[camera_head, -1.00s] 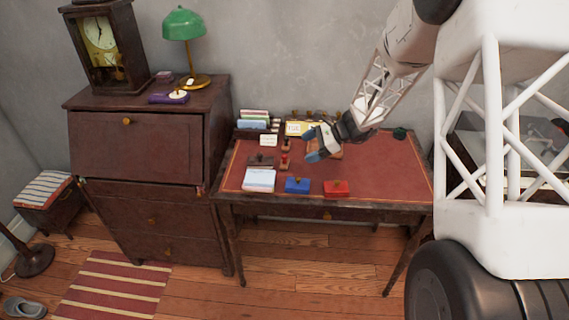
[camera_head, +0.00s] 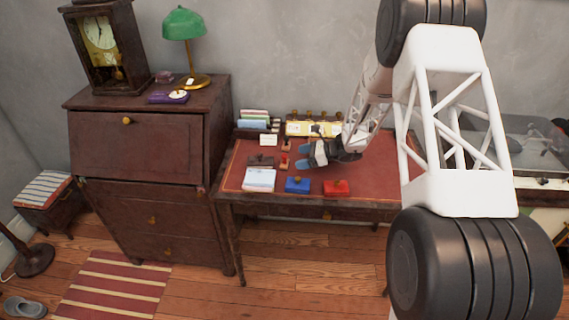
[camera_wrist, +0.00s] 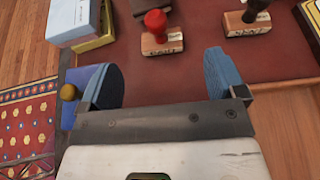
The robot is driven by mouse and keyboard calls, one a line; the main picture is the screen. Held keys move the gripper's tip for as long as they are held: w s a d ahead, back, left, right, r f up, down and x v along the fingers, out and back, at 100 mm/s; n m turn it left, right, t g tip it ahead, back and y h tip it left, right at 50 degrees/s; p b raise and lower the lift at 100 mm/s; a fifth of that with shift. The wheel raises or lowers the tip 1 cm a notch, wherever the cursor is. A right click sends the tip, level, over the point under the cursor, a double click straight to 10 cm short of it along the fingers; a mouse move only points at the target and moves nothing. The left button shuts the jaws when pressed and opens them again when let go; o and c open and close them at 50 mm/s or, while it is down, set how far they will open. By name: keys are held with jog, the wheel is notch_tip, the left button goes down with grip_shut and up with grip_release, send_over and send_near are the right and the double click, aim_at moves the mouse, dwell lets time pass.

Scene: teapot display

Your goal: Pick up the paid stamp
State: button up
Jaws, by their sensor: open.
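Two wooden-based stamps stand on the desk's red top. In the wrist view one has a red handle (camera_wrist: 156,20) and a pale label; the other has a black handle (camera_wrist: 257,5). I cannot read the labels, so I cannot tell which is the paid stamp. In the head view the red-handled stamp (camera_head: 285,163) stands left of my gripper (camera_head: 306,156), with the other stamp (camera_head: 286,146) behind it. My gripper (camera_wrist: 162,84) is open and empty, its blue fingertips apart. The red-handled stamp lies beyond the gap between them, not touched.
A blue box (camera_head: 297,185) with a brass knob and a red box (camera_head: 336,188) sit at the desk's front. A paper stack (camera_head: 259,179) and a dark object (camera_head: 261,160) are at left. A yellow-faced rack (camera_head: 300,128) stands behind. The right desktop looks clear.

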aim_at(286, 160)
jog(key=shift+a, duration=0.1)
jog(key=shift+x, duration=1.25)
jog(key=shift+f, duration=0.1)
jog(key=shift+x, duration=2.55)
jog(key=shift+c, duration=0.3)
jog(key=c, duration=1)
